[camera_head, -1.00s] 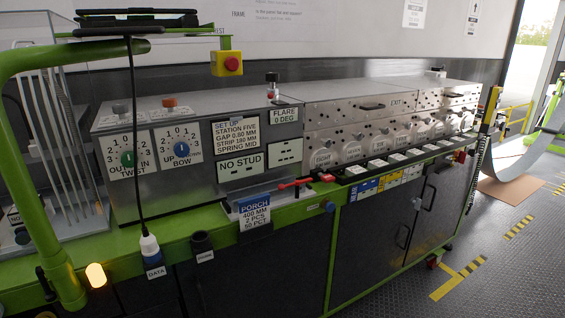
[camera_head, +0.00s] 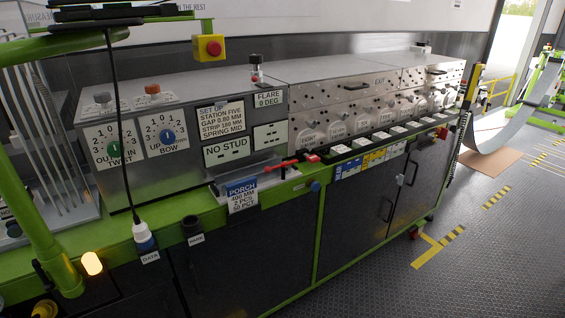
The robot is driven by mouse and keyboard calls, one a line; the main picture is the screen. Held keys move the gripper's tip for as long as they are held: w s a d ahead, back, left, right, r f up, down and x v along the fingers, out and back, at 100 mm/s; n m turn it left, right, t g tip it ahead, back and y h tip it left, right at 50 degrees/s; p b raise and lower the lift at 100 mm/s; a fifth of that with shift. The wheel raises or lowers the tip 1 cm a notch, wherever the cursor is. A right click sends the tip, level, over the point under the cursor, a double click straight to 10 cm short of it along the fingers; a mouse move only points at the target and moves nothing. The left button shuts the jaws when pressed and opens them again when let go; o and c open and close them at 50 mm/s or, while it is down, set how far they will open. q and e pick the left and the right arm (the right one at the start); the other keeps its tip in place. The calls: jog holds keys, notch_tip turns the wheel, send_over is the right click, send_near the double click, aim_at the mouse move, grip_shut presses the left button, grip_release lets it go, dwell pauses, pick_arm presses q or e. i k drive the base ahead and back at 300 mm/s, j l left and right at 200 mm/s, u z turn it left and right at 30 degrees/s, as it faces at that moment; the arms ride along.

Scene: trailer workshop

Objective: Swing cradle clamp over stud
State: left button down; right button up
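Neither of my grippers shows in the head view. I cannot pick out a cradle clamp or a stud for certain. A red-handled lever (camera_head: 284,163) lies roughly level at the front of the grey machine, beside a small clear-sided tray (camera_head: 247,172). A "NO STUD" label (camera_head: 227,150) is on the machine's face above the tray. A "PORCH" label (camera_head: 242,193) hangs on the green front rail below it.
The machine (camera_head: 180,97) has a green "TWIST" knob (camera_head: 113,149) and a blue "BOW" knob (camera_head: 167,136). A yellow box with a red button (camera_head: 211,48) hangs above. A black cable (camera_head: 122,120) hangs in front. Open floor (camera_head: 480,250) with yellow-black markings lies right.

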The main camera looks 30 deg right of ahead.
aim_at(267, 170)
jog(key=z, duration=1.45)
jog(key=i+l, duration=0.1)
jog(key=i, duration=0.85)
jog(key=l+z, duration=0.05)
